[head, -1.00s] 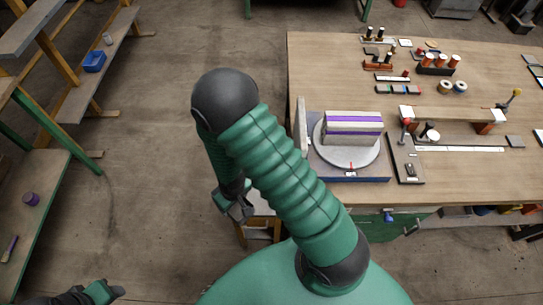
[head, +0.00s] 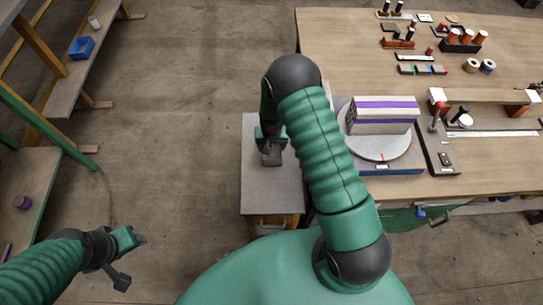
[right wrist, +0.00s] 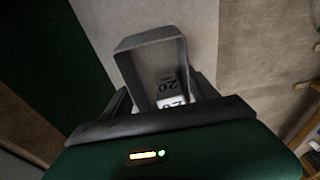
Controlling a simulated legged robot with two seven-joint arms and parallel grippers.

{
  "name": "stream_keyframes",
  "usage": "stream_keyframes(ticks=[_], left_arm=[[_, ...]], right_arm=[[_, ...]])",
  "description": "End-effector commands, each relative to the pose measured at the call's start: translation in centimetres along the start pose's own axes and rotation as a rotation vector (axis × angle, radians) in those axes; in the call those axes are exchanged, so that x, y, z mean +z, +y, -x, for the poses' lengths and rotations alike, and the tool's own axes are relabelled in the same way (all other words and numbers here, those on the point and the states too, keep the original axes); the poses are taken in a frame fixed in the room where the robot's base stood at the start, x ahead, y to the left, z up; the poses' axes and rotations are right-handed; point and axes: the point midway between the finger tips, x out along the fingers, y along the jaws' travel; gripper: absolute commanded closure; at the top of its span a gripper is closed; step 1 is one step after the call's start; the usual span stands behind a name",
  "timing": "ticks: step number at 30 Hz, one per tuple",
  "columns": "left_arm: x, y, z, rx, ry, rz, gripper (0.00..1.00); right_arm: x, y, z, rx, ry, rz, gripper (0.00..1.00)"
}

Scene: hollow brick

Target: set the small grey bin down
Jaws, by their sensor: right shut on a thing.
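In the head view my right gripper (head: 270,150) points down over the grey top of a low cabinet (head: 262,192), left of the workbench. Whether the bin touches that top cannot be told. My left gripper (head: 131,260) is empty at the lower left, its fingers apart above the floor.
The workbench (head: 330,45) stands right of the cabinet. It carries a round turntable (head: 378,150) with a striped hollow brick (head: 383,116), and several tools. A shelf with a blue bin (head: 81,47) is at the left. The cabinet's top is clear around the gripper.

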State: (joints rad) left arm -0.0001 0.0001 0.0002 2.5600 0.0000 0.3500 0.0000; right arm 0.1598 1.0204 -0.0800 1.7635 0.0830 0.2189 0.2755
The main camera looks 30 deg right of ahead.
Motion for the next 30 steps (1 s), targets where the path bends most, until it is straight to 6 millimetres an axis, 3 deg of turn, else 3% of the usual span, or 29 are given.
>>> stream_keyframes(ticks=[9, 16, 17, 18, 22, 30], left_arm=[[0.0, 0.0, -0.1, 0.000, 0.000, 0.000, 0.48], [0.0, 0.0, -0.1, 0.000, 0.000, 0.000, 0.48], [0.0, 0.0, -0.1, 0.000, 0.000, 0.000, 0.48], [0.0, 0.0, -0.1, 0.000, 0.000, 0.000, 0.48], [0.0, 0.0, -0.1, 0.000, 0.000, 0.000, 0.48], [0.0, 0.0, -0.1, 0.000, 0.000, 0.000, 0.48]], right_arm=[[0.8, 0.1, -5.3, -0.002, 0.002, 0.001, 0.73], [0.8, 0.0, -5.8, -0.002, 0.004, 0.002, 0.73], [0.9, 0.0, -5.8, -0.002, 0.003, 0.002, 0.31], [0.9, 0.0, -5.8, -0.002, 0.003, 0.002, 0.26], [0.9, 0.0, -5.8, -0.002, 0.003, 0.002, 0.10], [0.8, 0.0, -5.8, -0.002, 0.003, 0.002, 0.10]])
